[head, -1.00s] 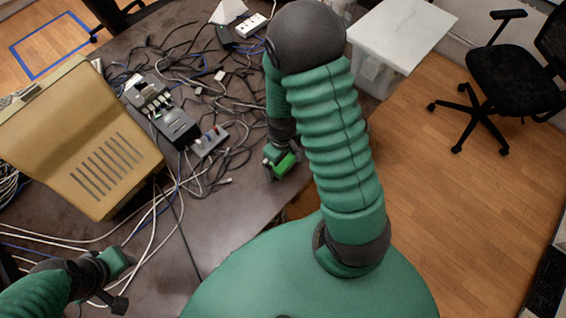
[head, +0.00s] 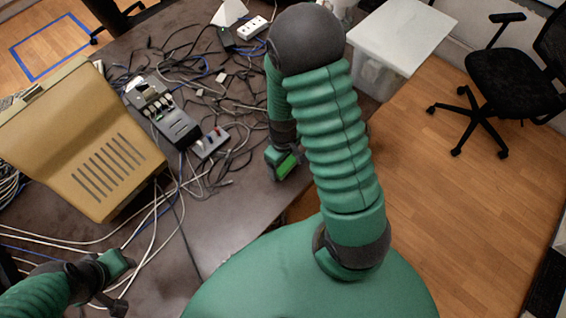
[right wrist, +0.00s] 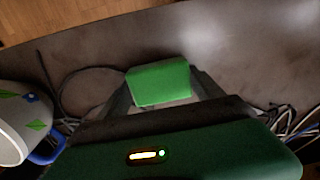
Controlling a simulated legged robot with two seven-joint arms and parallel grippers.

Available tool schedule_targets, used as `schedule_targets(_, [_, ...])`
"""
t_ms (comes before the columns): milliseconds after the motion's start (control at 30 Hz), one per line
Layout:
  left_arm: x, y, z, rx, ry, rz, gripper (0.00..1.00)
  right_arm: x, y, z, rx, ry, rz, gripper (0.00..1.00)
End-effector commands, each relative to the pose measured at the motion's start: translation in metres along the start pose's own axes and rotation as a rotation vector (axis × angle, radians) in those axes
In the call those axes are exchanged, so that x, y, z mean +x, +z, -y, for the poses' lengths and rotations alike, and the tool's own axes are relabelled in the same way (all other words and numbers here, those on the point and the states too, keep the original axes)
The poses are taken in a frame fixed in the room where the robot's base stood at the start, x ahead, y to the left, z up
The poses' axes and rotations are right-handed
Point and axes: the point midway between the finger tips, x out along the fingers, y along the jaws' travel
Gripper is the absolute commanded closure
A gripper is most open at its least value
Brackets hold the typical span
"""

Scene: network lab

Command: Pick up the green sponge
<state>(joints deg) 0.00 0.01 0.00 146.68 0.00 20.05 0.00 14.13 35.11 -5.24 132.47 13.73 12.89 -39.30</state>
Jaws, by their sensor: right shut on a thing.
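The green sponge (head: 286,166) is a small bright green block near the table's front edge in the head view. My right gripper (head: 283,163) is shut on it. In the right wrist view the sponge (right wrist: 158,82) sits between the two dark fingers, which touch its left and right sides. I cannot tell whether the sponge touches the table. My left gripper (head: 118,282) is over the table at lower left, apart from the sponge.
A beige device case (head: 85,140) stands on the left of the table. A dark power unit (head: 165,115) and many tangled cables lie across the middle. A patterned mug (right wrist: 18,125) shows in the right wrist view. A white-lidded bin (head: 400,35) and a chair (head: 512,80) stand right.

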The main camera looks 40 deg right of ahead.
Motion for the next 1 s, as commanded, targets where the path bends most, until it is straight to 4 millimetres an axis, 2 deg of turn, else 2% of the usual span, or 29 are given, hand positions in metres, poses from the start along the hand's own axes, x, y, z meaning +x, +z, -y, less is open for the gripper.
schedule_targets(167, [-0.003,-0.001,0.000,0.000,0.000,0.000,0.64,-0.013,-0.001,0.000,-0.002,0.002,-0.003,0.62])
schedule_targets(333, [-0.007,-0.002,0.000,0.000,0.000,0.000,0.64,-0.039,-0.001,-0.001,-0.001,0.003,-0.005,0.62])
schedule_targets(567, [-0.007,-0.002,0.000,0.000,0.000,0.000,0.64,-0.041,0.014,0.055,-0.009,0.000,0.001,0.62])
schedule_targets(733, [-0.011,-0.003,0.000,0.000,0.000,0.000,0.64,-0.046,0.028,0.108,-0.013,0.000,0.001,0.62])
schedule_targets(833, [-0.036,-0.008,0.000,0.000,0.000,0.000,0.64,-0.057,0.037,0.135,-0.008,0.000,0.006,0.62])
schedule_targets(900, [-0.050,-0.012,0.000,0.000,0.000,-0.001,0.64,-0.058,0.037,0.142,-0.003,0.001,0.006,0.62])
schedule_targets(1000, [-0.058,-0.014,0.000,0.000,0.000,-0.001,0.64,-0.055,0.039,0.150,-0.002,0.001,0.004,0.62])
